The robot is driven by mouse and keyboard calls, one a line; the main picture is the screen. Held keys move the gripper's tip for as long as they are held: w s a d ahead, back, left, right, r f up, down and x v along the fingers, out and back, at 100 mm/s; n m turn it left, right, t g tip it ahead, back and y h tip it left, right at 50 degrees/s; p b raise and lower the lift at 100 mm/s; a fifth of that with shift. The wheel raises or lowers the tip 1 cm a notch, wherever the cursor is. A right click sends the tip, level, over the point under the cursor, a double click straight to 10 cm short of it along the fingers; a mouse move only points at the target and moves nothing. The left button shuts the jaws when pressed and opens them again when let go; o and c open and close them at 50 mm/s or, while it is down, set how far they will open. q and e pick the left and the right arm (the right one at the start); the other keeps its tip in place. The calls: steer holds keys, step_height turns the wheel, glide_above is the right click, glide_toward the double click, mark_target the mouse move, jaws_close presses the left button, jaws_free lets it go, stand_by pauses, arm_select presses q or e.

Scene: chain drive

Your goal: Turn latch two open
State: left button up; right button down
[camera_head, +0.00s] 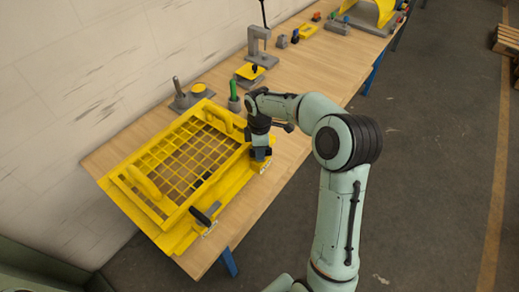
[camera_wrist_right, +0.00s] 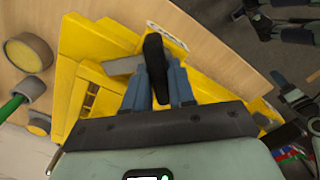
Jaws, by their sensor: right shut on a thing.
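A yellow guard with a mesh lid (camera_head: 190,165) lies on the wooden bench. My right gripper (camera_head: 261,155) is at the guard's right corner, pointing down over a latch there. In the right wrist view its blue fingers (camera_wrist_right: 160,88) are shut on the black latch handle (camera_wrist_right: 154,58), one on each side. A grey latch part (camera_wrist_right: 122,66) and a pale plate beside the handle also show. A second black latch handle (camera_head: 206,216) sits at the guard's near edge, clear of my gripper. No readable number shows on either latch. My left gripper is not in view.
A green-handled tool (camera_head: 234,98) in a grey holder stands just behind the guard. A grey fixture with a yellow top (camera_head: 200,89) and a grey press (camera_head: 259,45) stand farther back. The bench (camera_head: 285,165) is bare right of the gripper, up to its edge.

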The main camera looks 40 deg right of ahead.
steer(key=m, duration=0.4)
steer(key=shift+w+m, duration=0.1)
steer(key=shift+m, duration=0.2)
steer(key=shift+d+m, duration=0.1)
steer(key=shift+m, duration=1.8)
steer(key=c, duration=1)
jaws_free()
steer(key=shift+c, duration=0.2)
step_height(320, 180, up, 14)
steer(key=shift+f, duration=0.25)
steer(key=shift+f, duration=0.1)
